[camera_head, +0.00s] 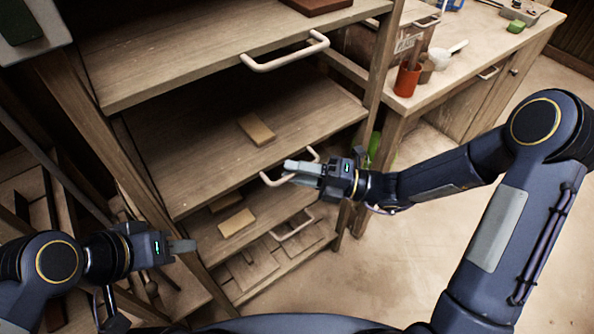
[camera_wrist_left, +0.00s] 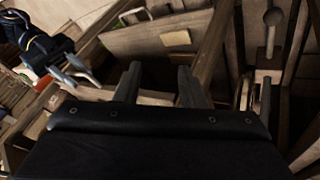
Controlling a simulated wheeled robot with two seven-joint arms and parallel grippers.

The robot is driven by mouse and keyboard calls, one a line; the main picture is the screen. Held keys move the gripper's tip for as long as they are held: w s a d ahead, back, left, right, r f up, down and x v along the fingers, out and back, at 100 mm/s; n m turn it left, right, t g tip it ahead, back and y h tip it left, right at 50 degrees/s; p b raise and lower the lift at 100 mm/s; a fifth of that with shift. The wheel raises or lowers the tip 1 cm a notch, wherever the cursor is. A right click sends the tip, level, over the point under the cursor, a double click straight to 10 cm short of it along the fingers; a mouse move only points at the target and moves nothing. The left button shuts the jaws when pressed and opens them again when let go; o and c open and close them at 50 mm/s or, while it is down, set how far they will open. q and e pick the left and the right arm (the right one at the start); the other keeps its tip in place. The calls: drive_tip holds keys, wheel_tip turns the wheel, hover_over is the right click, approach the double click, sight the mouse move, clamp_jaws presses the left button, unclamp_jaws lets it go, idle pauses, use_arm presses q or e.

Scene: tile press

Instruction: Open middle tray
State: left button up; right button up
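The wooden rack holds stacked trays. The middle tray (camera_head: 190,165) has a tan tile (camera_head: 256,129) on it and a pale bar handle (camera_head: 268,181) on its front edge. My right gripper (camera_head: 300,170) is at this handle, its fingers overlapping the right part of the bar; the contact is hard to make out. In the left wrist view my right gripper (camera_wrist_left: 75,72) shows two separated fingers. My left gripper (camera_head: 182,246) is low at the left of the rack, away from the handles. In the left wrist view its fingers (camera_wrist_left: 157,85) are apart with nothing between them.
The top tray (camera_head: 170,60) with its handle (camera_head: 285,62) overhangs above. A lower tray's handle (camera_head: 293,228) and a tile (camera_head: 236,222) are below. A workbench (camera_head: 435,95) with an orange cup (camera_head: 407,80) stands right. The floor (camera_head: 400,270) in front is clear.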

drive_tip(key=shift+a, duration=0.1)
drive_tip(key=shift+c, duration=0.2)
clamp_jaws()
